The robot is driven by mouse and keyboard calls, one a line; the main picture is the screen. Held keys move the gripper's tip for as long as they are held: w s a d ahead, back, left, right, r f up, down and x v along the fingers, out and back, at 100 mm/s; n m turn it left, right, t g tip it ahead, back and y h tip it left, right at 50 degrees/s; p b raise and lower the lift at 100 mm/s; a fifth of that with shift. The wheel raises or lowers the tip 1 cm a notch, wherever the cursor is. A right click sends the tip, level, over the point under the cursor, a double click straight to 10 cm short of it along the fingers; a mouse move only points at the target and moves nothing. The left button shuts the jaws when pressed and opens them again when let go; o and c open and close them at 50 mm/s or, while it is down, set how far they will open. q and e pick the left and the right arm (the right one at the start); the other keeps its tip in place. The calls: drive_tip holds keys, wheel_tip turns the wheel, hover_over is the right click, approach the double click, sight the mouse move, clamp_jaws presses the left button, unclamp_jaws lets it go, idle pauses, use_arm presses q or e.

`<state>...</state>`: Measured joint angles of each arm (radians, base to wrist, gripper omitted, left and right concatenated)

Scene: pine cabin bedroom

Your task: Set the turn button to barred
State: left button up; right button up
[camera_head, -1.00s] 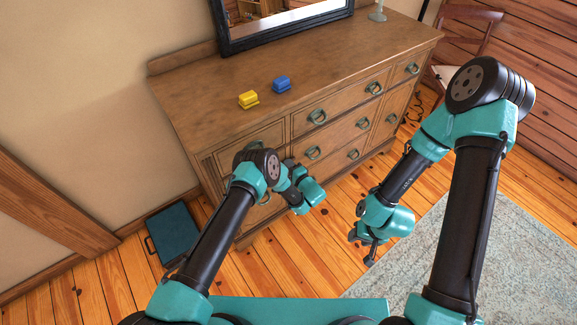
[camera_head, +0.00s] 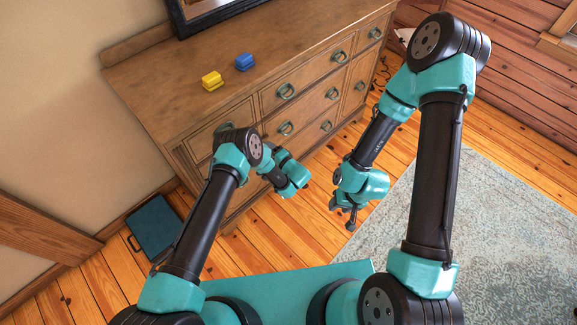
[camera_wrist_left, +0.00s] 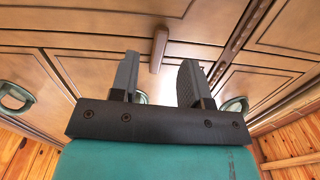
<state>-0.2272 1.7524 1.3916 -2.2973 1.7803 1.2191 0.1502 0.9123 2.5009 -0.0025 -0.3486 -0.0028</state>
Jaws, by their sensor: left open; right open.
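The turn button (camera_wrist_left: 158,48) is a small wooden bar on the dresser front in the left wrist view. It stands roughly upright in that picture, near the joint between two panels. My left gripper (camera_wrist_left: 160,76) is open, its two dark fingers apart on either side of the button's line, with the button just beyond the tips. It does not look gripped; contact cannot be told. In the head view my left gripper is by the dresser's front, mostly behind its own wrist, and hides the button. My right gripper (camera_head: 347,214) is open and empty above the floor, away from the dresser.
The wooden dresser (camera_head: 150,85) has several drawers with ring handles. A yellow block (camera_head: 212,81) and a blue block (camera_head: 244,62) lie on its top, near a dark-framed mirror (camera_head: 205,14). A dark flat case (camera_head: 156,228) lies on the floor at left. A rug (camera_head: 480,220) covers the right.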

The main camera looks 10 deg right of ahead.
use_arm(q)
drive_tip(key=v, duration=1.3)
